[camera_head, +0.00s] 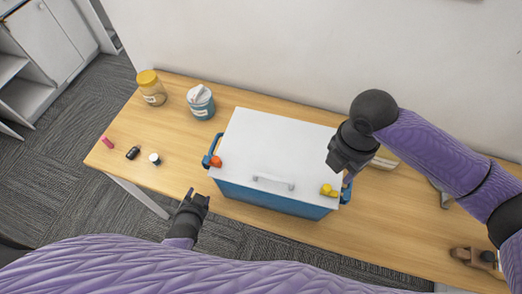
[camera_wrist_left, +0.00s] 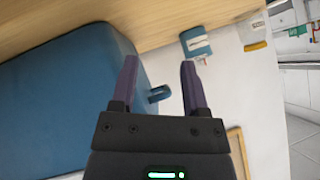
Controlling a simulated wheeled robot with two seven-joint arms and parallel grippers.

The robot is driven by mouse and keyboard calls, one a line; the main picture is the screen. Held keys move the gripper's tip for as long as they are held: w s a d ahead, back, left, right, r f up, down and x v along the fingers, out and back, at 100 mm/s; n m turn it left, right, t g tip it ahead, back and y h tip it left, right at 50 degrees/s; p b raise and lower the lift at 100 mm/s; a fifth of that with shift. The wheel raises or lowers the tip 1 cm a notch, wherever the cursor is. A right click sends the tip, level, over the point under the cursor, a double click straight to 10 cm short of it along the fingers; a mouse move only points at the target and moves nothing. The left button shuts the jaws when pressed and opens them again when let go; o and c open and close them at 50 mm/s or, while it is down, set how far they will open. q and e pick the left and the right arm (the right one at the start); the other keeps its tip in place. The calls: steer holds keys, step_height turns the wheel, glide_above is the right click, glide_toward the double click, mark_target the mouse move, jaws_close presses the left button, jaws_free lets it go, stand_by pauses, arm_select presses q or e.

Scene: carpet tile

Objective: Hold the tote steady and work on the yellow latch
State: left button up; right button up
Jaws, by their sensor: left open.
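The blue tote (camera_head: 270,198) stands on the table under a white lid (camera_head: 278,145) with a grey handle. The yellow latch (camera_head: 328,190) sits at the lid's front right corner. An orange-red latch (camera_head: 215,161) is on the left edge by a blue side handle (camera_head: 209,150). My left gripper (camera_head: 196,198) is open and empty, left of the tote and apart from it.
A yellow-lidded jar (camera_head: 152,90) and a blue jar (camera_head: 201,103) stand behind left. Small pink, black and white-topped items lie at the left end. A brown object (camera_head: 474,257) is at the far right. The front left tabletop is clear.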

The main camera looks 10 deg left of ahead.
arm_select(q)
steer(key=w+a+r+t+y, duration=0.2)
steer(key=w+a+r+t, duration=0.1)
steer(key=w+r, duration=0.45)
steer(key=w+a+r+t+y, duration=0.1)
steer(key=w+a+r+t, duration=0.15)
steer(key=w+r, duration=0.5)
steer(key=w+d+r+m+h, duration=0.4)
steer(key=w+d+r+h, duration=0.2)
steer(key=w+d+r, duration=0.15)
steer(key=d+r+m+g+h, duration=0.3)
steer(key=d+h, duration=0.1)
steer(key=d, duration=0.3)
steer(key=m+g, duration=0.8)
steer(key=g, duration=0.5)
glide_toward(273, 176)
steer(key=x, duration=0.9)
steer(key=shift+s+d+f, duration=0.1)
steer(key=shift+f, duration=0.15)
steer(key=shift+d+f, duration=0.2)
steer(key=shift+f, duration=0.3)
jaws_close()
